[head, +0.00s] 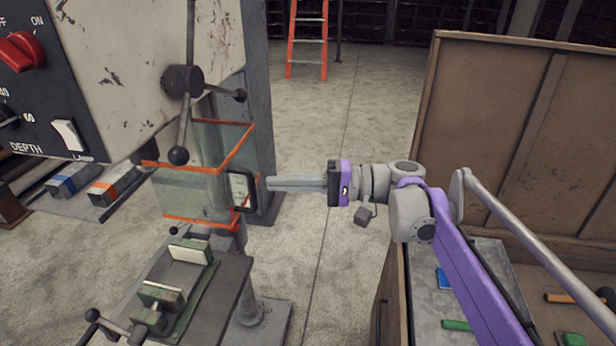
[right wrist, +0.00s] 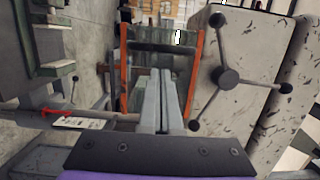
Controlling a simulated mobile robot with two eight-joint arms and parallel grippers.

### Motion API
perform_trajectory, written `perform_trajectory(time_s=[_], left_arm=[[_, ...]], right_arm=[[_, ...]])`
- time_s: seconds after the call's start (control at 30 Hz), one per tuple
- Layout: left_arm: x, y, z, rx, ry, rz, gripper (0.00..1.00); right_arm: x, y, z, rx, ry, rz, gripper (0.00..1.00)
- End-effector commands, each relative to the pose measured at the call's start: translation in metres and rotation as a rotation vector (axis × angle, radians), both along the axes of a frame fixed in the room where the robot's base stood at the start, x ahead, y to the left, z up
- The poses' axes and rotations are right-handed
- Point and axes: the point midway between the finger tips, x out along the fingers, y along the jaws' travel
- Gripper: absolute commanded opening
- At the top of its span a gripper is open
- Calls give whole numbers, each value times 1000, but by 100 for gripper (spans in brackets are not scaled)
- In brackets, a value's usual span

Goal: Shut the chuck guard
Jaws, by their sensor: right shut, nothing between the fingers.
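The chuck guard (head: 190,192) is a clear box-like shield with orange edges, hanging on the drill press below its head. Its dark handle (head: 254,190) is on the side facing my right arm. I cannot tell for certain how far the guard stands open. My right gripper (head: 268,184) is shut and empty, level with the handle, its tips at or just short of it. In the right wrist view the shut fingers (right wrist: 160,75) point at the guard's dark handle bar (right wrist: 162,47), between orange edges (right wrist: 125,72). Whether they touch is unclear. My left gripper is out of view.
The drill press head carries a three-armed feed handle (head: 182,80) above the guard. A green vise (head: 185,265) sits on the press table below. A wooden crate or cabinet (head: 500,120) stands at right. Open floor lies between, with an orange ladder (head: 307,40) behind.

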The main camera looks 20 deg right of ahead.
Motion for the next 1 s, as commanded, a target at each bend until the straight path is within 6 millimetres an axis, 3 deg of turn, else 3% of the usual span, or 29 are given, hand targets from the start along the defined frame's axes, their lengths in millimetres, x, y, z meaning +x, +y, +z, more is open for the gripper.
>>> perform_trajectory(time_s=[0.2, 0.77, 1.0], left_arm=[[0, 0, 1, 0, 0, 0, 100], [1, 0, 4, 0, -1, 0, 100], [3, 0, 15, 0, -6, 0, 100]], right_arm=[[-7, 16, 0, 0, 0, 0, 0], [-11, 23, 1, 0, 0, -22, 0], [-23, 49, 2, 1, 0, -127, 0]])
